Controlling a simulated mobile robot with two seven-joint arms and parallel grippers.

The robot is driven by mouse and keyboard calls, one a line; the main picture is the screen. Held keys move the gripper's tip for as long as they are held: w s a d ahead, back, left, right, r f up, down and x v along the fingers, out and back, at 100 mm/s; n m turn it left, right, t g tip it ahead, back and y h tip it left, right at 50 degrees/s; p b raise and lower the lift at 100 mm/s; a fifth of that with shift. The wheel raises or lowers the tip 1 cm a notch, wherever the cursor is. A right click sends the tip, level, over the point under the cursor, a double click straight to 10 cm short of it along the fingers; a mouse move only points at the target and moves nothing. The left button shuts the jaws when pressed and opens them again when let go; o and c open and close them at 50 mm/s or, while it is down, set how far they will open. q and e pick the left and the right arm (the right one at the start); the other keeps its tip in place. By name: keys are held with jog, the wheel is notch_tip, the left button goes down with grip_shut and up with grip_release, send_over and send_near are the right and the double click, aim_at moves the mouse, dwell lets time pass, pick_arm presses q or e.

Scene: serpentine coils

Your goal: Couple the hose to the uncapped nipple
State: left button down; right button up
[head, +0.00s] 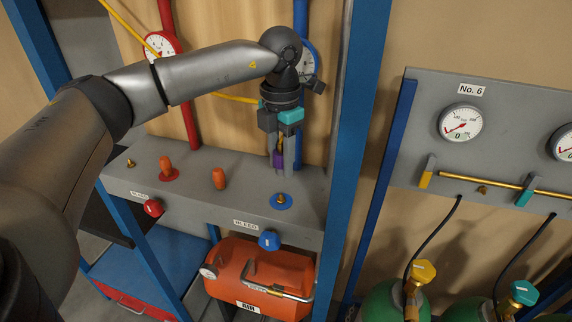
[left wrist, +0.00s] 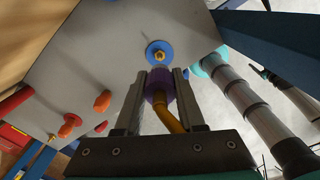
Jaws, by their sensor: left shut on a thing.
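My left gripper (head: 284,166) is shut on the purple collar (head: 279,158) at the end of the yellow hose (head: 236,98). In the left wrist view the collar (left wrist: 158,84) sits between both fingers, with the hose (left wrist: 171,119) bending away below it. A bare brass nipple (head: 282,198) stands on a blue disc (head: 273,204) on the grey shelf. The collar is above this nipple and apart from it. The nipple also shows just past the collar in the left wrist view (left wrist: 159,55). My right gripper is not in view.
Orange caps stand on a red disc (head: 169,175) and on the shelf (head: 218,179). A small brass fitting (head: 130,163) is at the shelf's left end. Red (head: 153,208) and blue (head: 269,240) knobs line its front. A blue post (head: 352,150) rises close right of my gripper.

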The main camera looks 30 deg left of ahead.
aim_at(281, 194)
pick_arm(q)
jog(key=shift+a+r, duration=0.1)
jog(key=shift+r, duration=0.05)
jog(key=shift+s+f+b, duration=0.1)
jog(key=shift+f+b, duration=0.55)
jog(key=shift+f, duration=0.5)
jog(key=shift+f+b, duration=0.85)
jog(key=shift+f, duration=0.4)
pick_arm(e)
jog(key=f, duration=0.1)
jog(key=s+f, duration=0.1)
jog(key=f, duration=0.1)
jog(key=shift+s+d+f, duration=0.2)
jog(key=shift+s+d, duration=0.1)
pick_arm(q)
jog(key=shift+f+b, duration=0.2)
jog(key=shift+b, duration=0.25)
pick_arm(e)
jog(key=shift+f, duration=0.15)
pick_arm(q)
jog(key=shift+f+b, duration=0.55)
jog(key=shift+f, duration=0.3)
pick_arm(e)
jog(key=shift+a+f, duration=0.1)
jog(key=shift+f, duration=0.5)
